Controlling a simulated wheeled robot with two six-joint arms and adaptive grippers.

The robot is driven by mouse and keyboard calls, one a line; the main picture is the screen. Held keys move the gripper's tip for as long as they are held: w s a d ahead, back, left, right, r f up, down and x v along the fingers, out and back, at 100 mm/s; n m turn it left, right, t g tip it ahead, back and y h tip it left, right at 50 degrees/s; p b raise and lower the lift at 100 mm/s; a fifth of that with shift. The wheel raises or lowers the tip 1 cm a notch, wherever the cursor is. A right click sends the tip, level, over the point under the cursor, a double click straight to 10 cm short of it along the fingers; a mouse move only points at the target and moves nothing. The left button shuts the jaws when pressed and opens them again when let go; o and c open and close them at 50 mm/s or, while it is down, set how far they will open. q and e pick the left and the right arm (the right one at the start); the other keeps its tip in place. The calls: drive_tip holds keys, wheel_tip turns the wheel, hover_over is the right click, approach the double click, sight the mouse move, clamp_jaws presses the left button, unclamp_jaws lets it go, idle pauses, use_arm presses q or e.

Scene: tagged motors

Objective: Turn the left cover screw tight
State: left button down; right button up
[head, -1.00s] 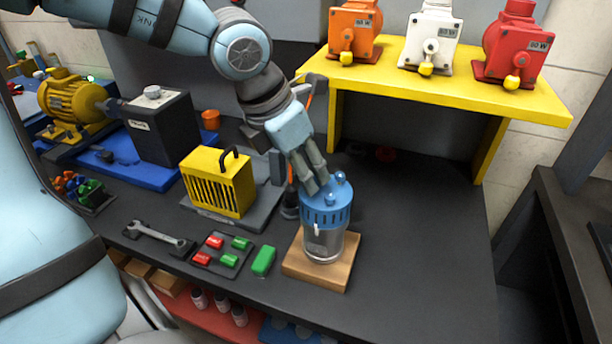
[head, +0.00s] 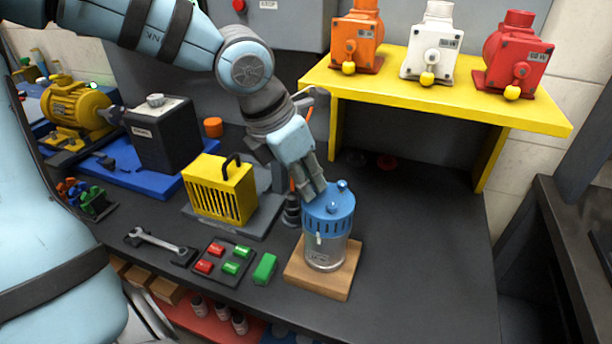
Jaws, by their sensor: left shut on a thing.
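The motor (head: 326,253) is a silver can with a blue slotted cover (head: 335,226). It stands upright on a wooden block (head: 302,275) near the front of the bench. Two blue cover screws show on top, one at the back right (head: 342,186) and one nearer the front (head: 333,209). My left gripper (head: 315,196) points down at the cover's left edge, its fingers shut on the left cover screw. The fingers hide that screw, so how far it is turned does not show. My right gripper is not in view.
A yellow caged unit (head: 218,190) stands left of the motor. A small tray (head: 221,262) of red and green tags, a loose green tag (head: 265,269) and a wrench (head: 156,241) lie in front. A yellow shelf (head: 440,95) holds several motors. The bench right of the motor is clear.

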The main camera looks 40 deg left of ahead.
use_arm(q)
drive_tip(key=shift+a+r+m+h+p, duration=0.1)
drive_tip(key=shift+r+m+h+p, duration=0.1)
drive_tip(key=shift+m+p, duration=0.4)
drive_tip(key=shift+r+m+h+p, duration=0.1)
drive_tip(key=shift+m+h+p, duration=0.1)
drive_tip(key=shift+m+p, duration=0.35)
drive_tip(key=m+p, duration=0.2)
drive_tip(key=m+g+h+p, duration=0.1)
drive_tip(key=m+p, duration=0.1)
drive_tip(key=shift+w+a+m+g+p, duration=0.2)
drive_tip(key=shift+m+g+p, duration=0.05)
drive_tip(key=shift+g+p, duration=0.1)
drive_tip(key=shift+w+f+m+g+h+p, duration=0.1)
drive_tip(key=shift+m+g+h+p, duration=0.15)
drive_tip(key=shift+m+h+p, duration=0.45)
drive_tip(key=shift+w+f+m, duration=0.1)
drive_tip(key=shift+m, duration=0.6)
drive_tip(key=shift+a+f+m+g+b, duration=0.1)
drive_tip(key=shift+m+g+b, duration=0.2)
drive_tip(key=shift+m+g, duration=0.35)
drive_tip(key=m+b, duration=0.1)
drive_tip(key=m, duration=0.1)
drive_tip(key=shift+w+m+g, duration=0.1)
drive_tip(key=shift+m+g, duration=0.15)
drive_tip(key=shift+m, duration=0.1)
drive_tip(key=shift+m+g+b, duration=0.4)
drive_tip(key=shift+m+b, duration=0.15)
drive_tip(key=shift+m, duration=0.45)
